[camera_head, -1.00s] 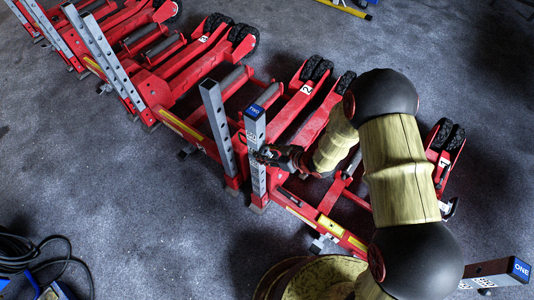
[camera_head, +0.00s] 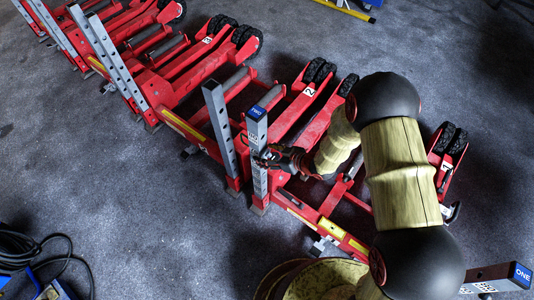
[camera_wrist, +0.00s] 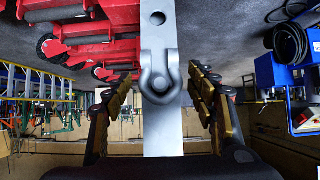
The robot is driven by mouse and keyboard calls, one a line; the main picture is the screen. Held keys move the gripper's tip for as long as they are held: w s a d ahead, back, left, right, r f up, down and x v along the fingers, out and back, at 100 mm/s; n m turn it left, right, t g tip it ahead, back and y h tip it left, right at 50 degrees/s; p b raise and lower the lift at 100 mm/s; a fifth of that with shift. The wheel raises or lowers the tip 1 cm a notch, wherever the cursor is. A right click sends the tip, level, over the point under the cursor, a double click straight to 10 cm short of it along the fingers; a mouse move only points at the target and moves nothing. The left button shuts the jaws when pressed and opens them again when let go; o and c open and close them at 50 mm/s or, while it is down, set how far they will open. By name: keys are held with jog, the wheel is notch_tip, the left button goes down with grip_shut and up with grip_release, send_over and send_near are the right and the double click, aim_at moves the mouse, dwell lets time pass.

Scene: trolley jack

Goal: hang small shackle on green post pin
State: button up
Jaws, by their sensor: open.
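A grey shackle (camera_wrist: 160,75) hangs against the face of a grey perforated post (camera_wrist: 163,133), its rounded bow down, in the wrist view. What holds it at the top is hard to make out, and I see no green on a pin there. In the head view this appears to be the post with the blue "TWO" cap (camera_head: 257,113). My gripper (camera_wrist: 160,72) is open, one finger on each side of the post, with gaps to the shackle. In the head view my gripper (camera_head: 264,157) is at the post, and the shackle is too small to tell.
A second grey post (camera_head: 220,128) stands just left. Red jacks with black wheels (camera_head: 313,92) fill the floor behind. A post marked "ONE" (camera_head: 500,277) is at the lower right. Black cable (camera_head: 38,250) lies at the lower left.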

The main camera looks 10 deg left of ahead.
jog(key=shift+o, duration=0.3)
jog(key=v, duration=1.2)
